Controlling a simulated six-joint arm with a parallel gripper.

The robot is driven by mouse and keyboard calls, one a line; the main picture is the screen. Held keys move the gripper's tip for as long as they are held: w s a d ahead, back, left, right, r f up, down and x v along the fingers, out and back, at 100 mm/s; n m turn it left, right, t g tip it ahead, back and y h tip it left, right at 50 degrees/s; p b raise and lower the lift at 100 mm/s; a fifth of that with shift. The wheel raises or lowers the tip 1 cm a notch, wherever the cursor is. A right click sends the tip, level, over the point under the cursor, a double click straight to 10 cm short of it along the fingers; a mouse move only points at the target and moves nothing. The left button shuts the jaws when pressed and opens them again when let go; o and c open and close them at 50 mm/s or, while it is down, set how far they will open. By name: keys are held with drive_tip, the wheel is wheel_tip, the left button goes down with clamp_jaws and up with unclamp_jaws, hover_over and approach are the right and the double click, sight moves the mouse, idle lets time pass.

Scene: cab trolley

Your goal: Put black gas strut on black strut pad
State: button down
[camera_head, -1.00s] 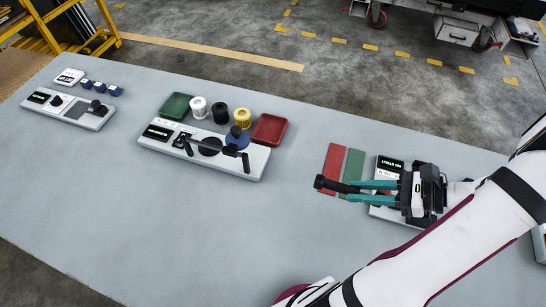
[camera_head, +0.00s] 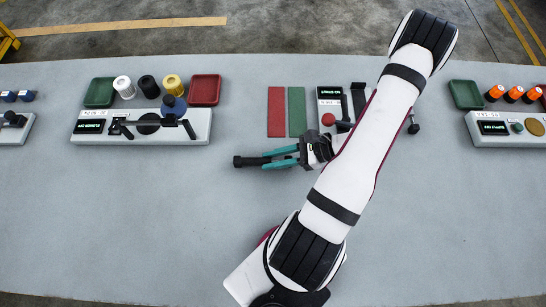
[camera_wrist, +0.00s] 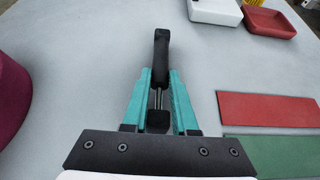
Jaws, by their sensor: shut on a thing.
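The black gas strut (camera_head: 247,161) is held between the teal fingers of my gripper (camera_head: 274,158), left of the gripper's black body and over bare table. In the wrist view the strut (camera_wrist: 161,55) points away between the fingers (camera_wrist: 159,96), with its thin rod between them and its thick end beyond. A station with a screen (camera_head: 329,92) and a red knob (camera_head: 328,119) stands behind my gripper. A black upright part (camera_head: 358,100) stands there, partly hidden by my arm. I cannot tell whether it is the black strut pad.
A red strip (camera_head: 276,112) and a green strip (camera_head: 297,112) lie left of the station. Another station (camera_head: 200,126) with trays and coloured cylinders is at the left. One more (camera_head: 480,129) is at the right. The front of the table is clear.

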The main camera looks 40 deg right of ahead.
drive_tip(key=c, duration=0.7)
unclamp_jaws()
drive_tip(key=shift+f, duration=0.15)
drive_tip(key=v, duration=1.1)
drive_tip(key=shift+d, duration=0.15)
drive_tip(key=shift+o, duration=0.7)
drive_tip(key=shift+s+d+r, duration=0.15)
drive_tip(key=shift+s+r, duration=0.15)
drive_tip(key=shift+r, duration=0.05)
